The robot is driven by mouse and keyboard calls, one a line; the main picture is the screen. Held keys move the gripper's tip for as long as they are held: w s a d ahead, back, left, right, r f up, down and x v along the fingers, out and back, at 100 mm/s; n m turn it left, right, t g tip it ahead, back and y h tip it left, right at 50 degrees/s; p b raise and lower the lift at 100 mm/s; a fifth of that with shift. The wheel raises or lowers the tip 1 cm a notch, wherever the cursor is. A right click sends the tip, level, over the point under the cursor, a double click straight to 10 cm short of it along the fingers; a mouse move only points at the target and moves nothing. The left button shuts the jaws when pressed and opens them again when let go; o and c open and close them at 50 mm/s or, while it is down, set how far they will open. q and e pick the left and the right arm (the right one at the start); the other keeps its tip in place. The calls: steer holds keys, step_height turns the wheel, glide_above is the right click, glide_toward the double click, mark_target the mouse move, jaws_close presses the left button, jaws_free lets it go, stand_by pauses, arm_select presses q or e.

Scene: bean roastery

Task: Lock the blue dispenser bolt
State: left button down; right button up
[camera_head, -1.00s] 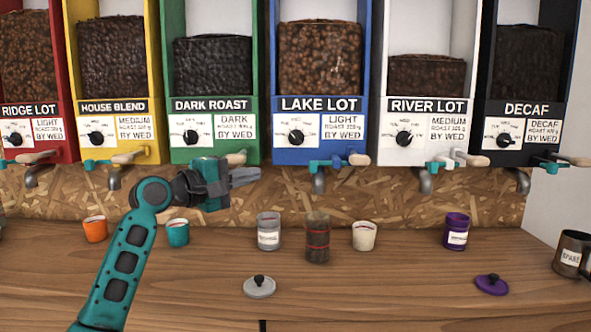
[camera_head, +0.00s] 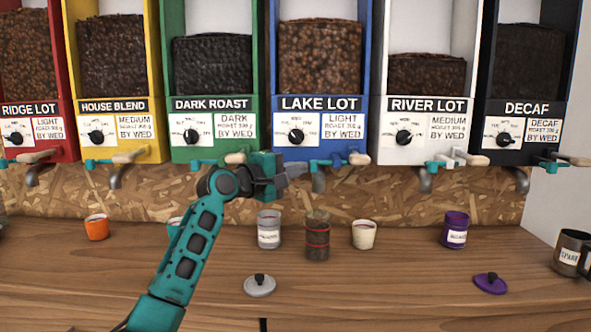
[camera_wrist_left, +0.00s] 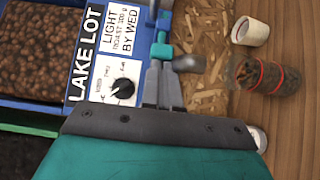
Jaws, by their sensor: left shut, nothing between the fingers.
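The blue dispenser labelled LAKE LOT (camera_head: 320,130) stands in the middle of the row; its front also shows in the wrist view (camera_wrist_left: 85,40). The bolt also shows in the wrist view (camera_wrist_left: 161,49). My left gripper (camera_head: 297,171) is shut and empty, with its tips just left of the teal end. In the wrist view its fingers (camera_wrist_left: 160,70) point at the teal end; I cannot tell whether they touch it.
Below stand a dark jar with red bands (camera_head: 317,240), a grey canister (camera_head: 269,230), a white cup (camera_head: 364,235) and a purple canister (camera_head: 455,230). A grey lid (camera_head: 260,286) and a purple lid (camera_head: 491,283) lie on the counter. Neighbouring dispensers flank the blue one.

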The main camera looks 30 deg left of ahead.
mark_target(317, 166)
arm_select(q)
steer(key=w+d+p, duration=0.1)
steer(key=d+p, duration=0.2)
steer(key=shift+w+r, duration=0.2)
steer(key=shift+w, duration=0.2)
steer(key=shift+w+d+f, duration=0.1)
steer(key=shift+d+f, duration=0.05)
steer(key=shift+f, duration=0.05)
